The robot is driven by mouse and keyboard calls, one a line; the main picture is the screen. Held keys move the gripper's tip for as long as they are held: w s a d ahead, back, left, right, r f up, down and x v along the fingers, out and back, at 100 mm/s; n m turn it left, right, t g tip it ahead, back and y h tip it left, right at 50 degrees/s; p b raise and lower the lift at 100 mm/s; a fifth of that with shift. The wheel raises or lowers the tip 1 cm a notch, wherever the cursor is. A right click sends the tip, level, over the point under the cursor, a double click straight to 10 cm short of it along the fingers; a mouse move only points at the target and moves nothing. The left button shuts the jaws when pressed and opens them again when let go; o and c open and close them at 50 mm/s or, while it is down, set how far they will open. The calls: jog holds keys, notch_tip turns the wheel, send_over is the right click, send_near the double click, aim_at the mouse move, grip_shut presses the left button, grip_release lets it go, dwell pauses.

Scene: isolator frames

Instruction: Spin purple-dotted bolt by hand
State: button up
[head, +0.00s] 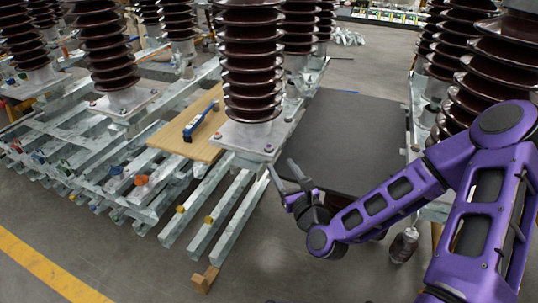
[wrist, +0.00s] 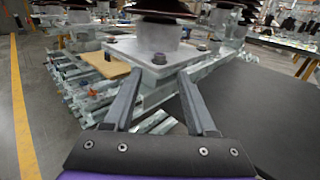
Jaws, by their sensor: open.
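A bolt with a faint purple mark (head: 268,148) sits at the near right corner of a square metal base plate (head: 235,140) under a brown ribbed insulator (head: 252,70). In the wrist view the nearest corner bolt (wrist: 159,59) stands just beyond my fingertips, about midway between them; its dot is too small to make out there. My gripper (head: 279,165) is open and empty, just in front of that plate corner. Both fingers show in the wrist view (wrist: 157,73), apart from the bolt as far as I can tell.
Other bolts (wrist: 202,47) sit on the same plate. A wooden board (head: 185,140) with a blue tool (head: 201,122) lies to the left, over galvanized beams (head: 215,215). A dark flat panel (head: 350,140) lies to the right. Open floor (head: 130,270) is in front.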

aim_at(270, 149)
jog(key=x, duration=1)
jog(key=shift+r, duration=0.1)
grip_shut()
